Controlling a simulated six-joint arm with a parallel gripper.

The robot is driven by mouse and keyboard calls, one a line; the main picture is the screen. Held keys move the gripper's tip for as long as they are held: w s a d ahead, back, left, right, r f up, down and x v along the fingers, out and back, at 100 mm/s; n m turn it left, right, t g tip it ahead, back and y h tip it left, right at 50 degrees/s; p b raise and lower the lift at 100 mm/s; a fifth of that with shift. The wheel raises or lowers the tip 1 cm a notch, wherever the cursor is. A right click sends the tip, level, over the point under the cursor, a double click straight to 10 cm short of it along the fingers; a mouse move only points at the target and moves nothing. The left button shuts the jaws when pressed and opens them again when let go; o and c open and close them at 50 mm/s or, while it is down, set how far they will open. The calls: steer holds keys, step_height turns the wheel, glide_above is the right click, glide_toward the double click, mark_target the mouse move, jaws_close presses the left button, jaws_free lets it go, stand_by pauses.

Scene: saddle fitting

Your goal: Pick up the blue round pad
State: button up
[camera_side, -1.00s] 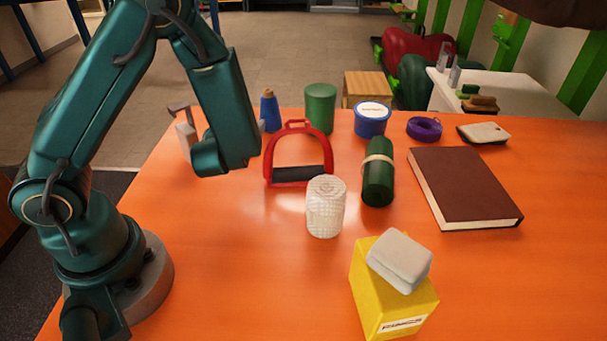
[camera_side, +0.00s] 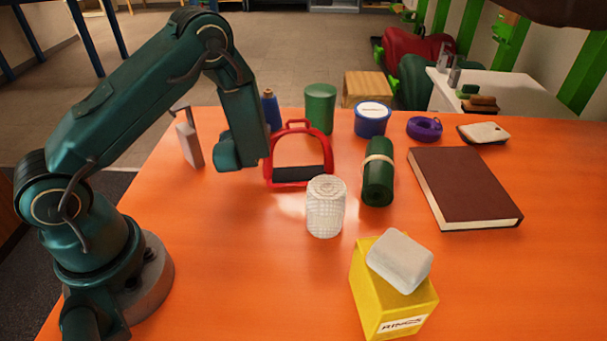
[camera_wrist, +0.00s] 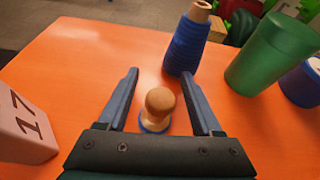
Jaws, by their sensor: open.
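In the wrist view, a round piece with a blue rim at its base (camera_wrist: 154,124) and a tan wooden knob on top stands upright on the orange table. It fits the blue round pad. My gripper (camera_wrist: 159,74) is open, with one finger on each side of the knob in the picture. I see no contact, and the height of the fingers above the table is hard to tell. In the side view, my arm hides the pad, and the fingers do not show clearly.
A blue thread cone (camera_wrist: 187,45) and a green cup (camera_wrist: 272,55) stand just beyond the fingers. A pale block marked 17 (camera_wrist: 25,130) stands at left. A red stirrup (camera_side: 327,160), white roll (camera_side: 325,208) and green roll (camera_side: 378,175) are right of my arm.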

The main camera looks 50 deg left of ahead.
jaws_close()
steer(key=shift+r, duration=0.15)
